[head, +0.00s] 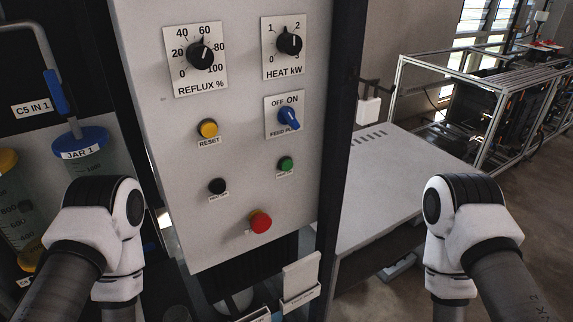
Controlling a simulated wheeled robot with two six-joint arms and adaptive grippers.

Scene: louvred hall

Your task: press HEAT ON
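A grey control panel (230,105) faces me, slightly tilted in view. A green push button (285,164) sits at its lower right, with a small label under it too small to read surely. A black push button (217,186) sits to its lower left, its label also unclear. The HEAT kW knob (289,42) is at the upper right of the panel. Only white and black joints and dark links of my two arms show, one on each side of the panel. Neither gripper is in view, and nothing visibly touches the buttons.
The panel also carries a REFLUX % knob (200,53), a yellow RESET button (208,128), a blue OFF/ON switch (289,119) and a red button (260,221). JAR 1 (82,145) stands left. A pale table (395,175) and metal frame (492,130) stand right.

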